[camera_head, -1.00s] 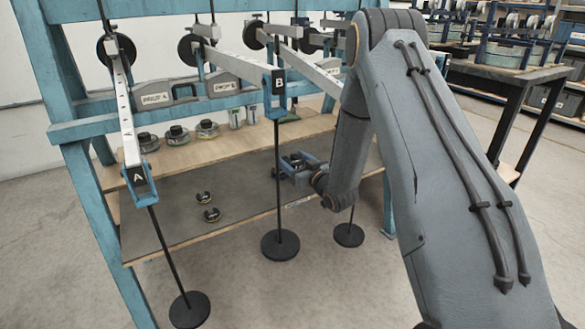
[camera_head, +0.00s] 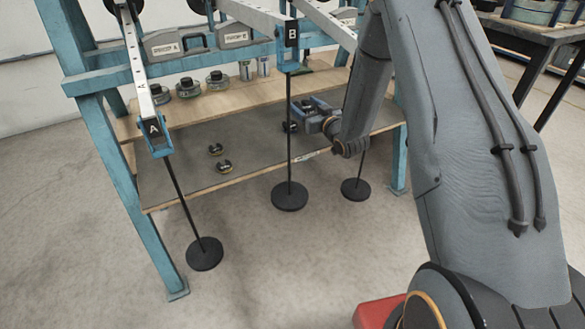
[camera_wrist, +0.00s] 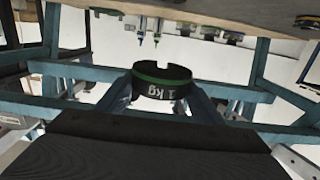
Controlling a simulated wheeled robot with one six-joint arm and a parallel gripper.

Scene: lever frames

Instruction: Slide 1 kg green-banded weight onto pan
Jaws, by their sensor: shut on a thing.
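The 1 kg weight (camera_wrist: 163,82), a black slotted disc with a green band, shows in the wrist view with its "1 kg" lettering upside down. My gripper (camera_head: 303,112) is shut on it; in the head view it is over the lower grey shelf, just right of rod B, and the weight there is small and dark. The black disc pan under lever B (camera_head: 290,195) hangs on its rod below and in front of the shelf. All three pans look bare.
Two small weights (camera_head: 219,158) lie on the grey shelf (camera_head: 180,180). Several larger weights (camera_head: 188,87) stand on the wooden shelf above. The hanging rods and the blue frame post (camera_head: 125,170) are obstacles. The floor in front is clear.

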